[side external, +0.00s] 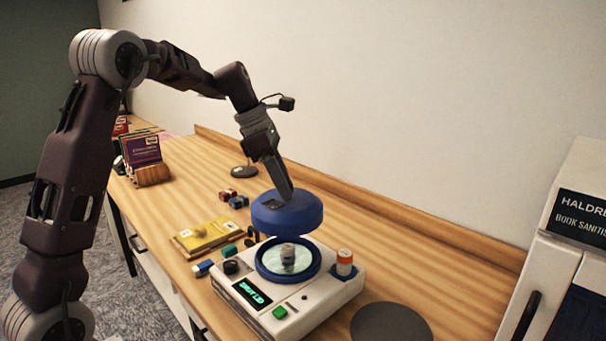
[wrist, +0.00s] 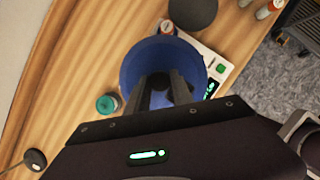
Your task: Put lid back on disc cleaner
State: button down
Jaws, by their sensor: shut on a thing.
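The blue round lid (side external: 287,213) is in my gripper (side external: 284,194), which is shut on its top. The lid hangs just above the disc cleaner (side external: 318,300), a white box with a green display and a green button. The cleaner's round well (side external: 268,266) has a blue rim and a small pale cylinder in its middle. The lid looks roughly level and apart from the well, over its rear part in the side view. In the wrist view the lid (wrist: 133,75) covers most of the cleaner (wrist: 218,66), and my gripper (wrist: 162,98) reaches down onto it.
A dark round pad (side external: 391,323) lies in front right. Yellow booklets (side external: 203,237) and small coloured blocks lie to the left. A white cabinet (side external: 572,240) stands at the right.

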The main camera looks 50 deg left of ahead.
aim_at(287, 202)
jog(key=shift+f, duration=4.8)
jog(key=shift+f, duration=0.15)
jog(key=c, duration=0.6)
grip_release()
jog(key=shift+o, duration=0.2)
jog(key=shift+r, duration=3.55)
grip_shut()
